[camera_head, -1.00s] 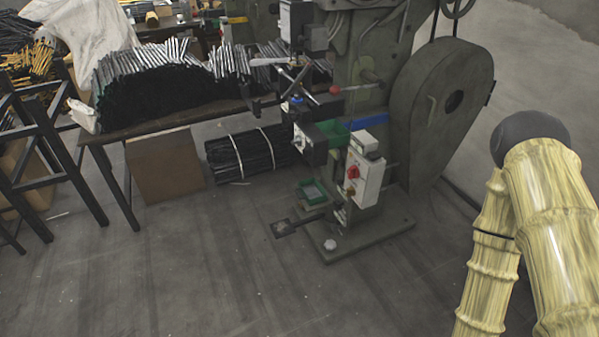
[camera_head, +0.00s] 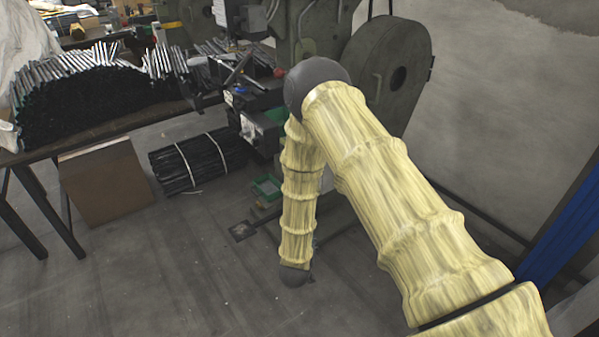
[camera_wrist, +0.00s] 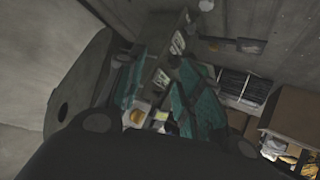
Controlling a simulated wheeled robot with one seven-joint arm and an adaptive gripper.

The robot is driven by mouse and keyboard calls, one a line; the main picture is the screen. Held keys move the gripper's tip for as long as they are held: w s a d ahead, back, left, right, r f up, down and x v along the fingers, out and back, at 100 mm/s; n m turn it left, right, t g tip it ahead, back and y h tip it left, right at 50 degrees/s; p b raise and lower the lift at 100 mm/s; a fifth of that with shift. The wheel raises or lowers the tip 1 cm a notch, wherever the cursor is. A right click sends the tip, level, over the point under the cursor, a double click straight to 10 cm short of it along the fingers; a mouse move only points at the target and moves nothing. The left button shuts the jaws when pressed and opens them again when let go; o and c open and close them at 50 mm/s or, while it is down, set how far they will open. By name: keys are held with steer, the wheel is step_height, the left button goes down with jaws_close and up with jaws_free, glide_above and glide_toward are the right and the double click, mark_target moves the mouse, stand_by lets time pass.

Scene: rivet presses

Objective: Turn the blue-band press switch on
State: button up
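The press (camera_head: 385,75) is dark green with a large round side guard, and my arm now crosses in front of it in the head view. Its blue band and white switch box with the red knob are hidden there behind the arm. In the wrist view a pale grey-green box-like part (camera_wrist: 160,78) of the press lies between my fingers, with small light labels near it. I cannot make out the knob or its position. My gripper (camera_wrist: 163,62) has two teal fingers spread apart, with nothing clearly held between them. The gripper itself is hidden in the head view.
A table (camera_head: 105,133) piled with black rods stands at the left. A strapped black bundle (camera_head: 197,162) and a brown box (camera_head: 105,183) are on the floor. A green tray (camera_head: 266,188) sits by the press foot. A blue post (camera_head: 565,235) stands at right.

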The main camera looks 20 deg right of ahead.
steer(key=w+a+r+m+t+h+b, duration=0.1)
steer(key=w+r+m+h+b, duration=0.2)
steer(key=w+r, duration=0.35)
steer(key=w+a+r+m+t+h+b, duration=0.1)
steer(key=w+r+m+h+b, duration=0.2)
steer(key=w, duration=0.6)
steer(key=w+a+r+m+g+h+b, duration=0.1)
steer(key=w+r+m+g+h+b, duration=0.15)
steer(key=r, duration=0.25)
steer(key=w+a+r+m+g+h+b, duration=0.1)
steer(key=a+r+m+g+h, duration=0.15)
steer(key=r, duration=0.25)
steer(key=b+x, duration=0.1)
steer(key=x, duration=0.9)
steer(key=shift+s+d+g+h, duration=0.25)
steer(key=shift+d+g+h, duration=0.05)
steer(key=shift+d, duration=0.1)
steer(key=shift+f, duration=0.15)
jaws_close()
